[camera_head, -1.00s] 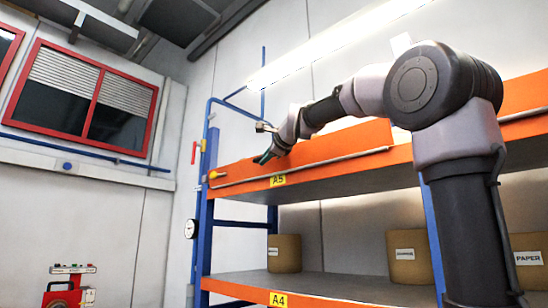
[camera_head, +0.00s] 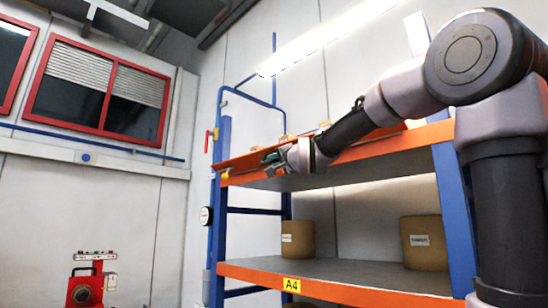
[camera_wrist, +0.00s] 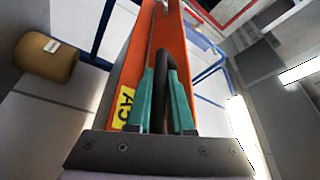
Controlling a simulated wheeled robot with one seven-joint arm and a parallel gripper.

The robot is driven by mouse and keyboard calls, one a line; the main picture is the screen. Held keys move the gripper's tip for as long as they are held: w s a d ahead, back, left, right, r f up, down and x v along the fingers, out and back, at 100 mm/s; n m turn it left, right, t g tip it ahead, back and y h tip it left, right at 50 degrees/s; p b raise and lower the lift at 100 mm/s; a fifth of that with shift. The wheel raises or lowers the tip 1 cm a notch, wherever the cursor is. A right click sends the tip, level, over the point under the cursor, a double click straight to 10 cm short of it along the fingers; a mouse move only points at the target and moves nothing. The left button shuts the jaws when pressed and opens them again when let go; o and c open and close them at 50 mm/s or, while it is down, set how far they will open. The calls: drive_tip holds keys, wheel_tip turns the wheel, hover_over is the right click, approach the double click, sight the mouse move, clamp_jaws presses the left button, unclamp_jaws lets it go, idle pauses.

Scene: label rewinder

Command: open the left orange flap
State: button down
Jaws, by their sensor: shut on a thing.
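The left orange flap (camera_head: 243,161) lies along the top shelf edge of the rack and looks tilted outward. In the wrist view the flap (camera_wrist: 134,62) stretches away from me, with a yellow A5 label (camera_wrist: 125,104) on it. My gripper (camera_head: 269,157) is at the flap's front in the head view. In the wrist view its teal fingers (camera_wrist: 163,74) are closed around the handle. My arm and gripper hide part of the flap in the head view.
A blue post (camera_head: 219,190) with a red lever stands at the rack's left end. The lower shelf (camera_head: 345,276), labelled A4, bears brown rolls (camera_head: 298,240) (camera_head: 424,245). A red machine (camera_head: 86,288) stands at the lower left. Floor space is not visible.

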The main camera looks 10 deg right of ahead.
drive_tip(key=shift+w+d+f+n+y, duration=0.15)
drive_tip(key=shift+f+n+y, duration=0.35)
drive_tip(key=shift+n, duration=0.5)
drive_tip(key=c, duration=0.8)
unclamp_jaws()
drive_tip(key=v, duration=1.1)
drive_tip(key=shift+f, duration=0.2)
drive_tip(key=shift+w, duration=0.1)
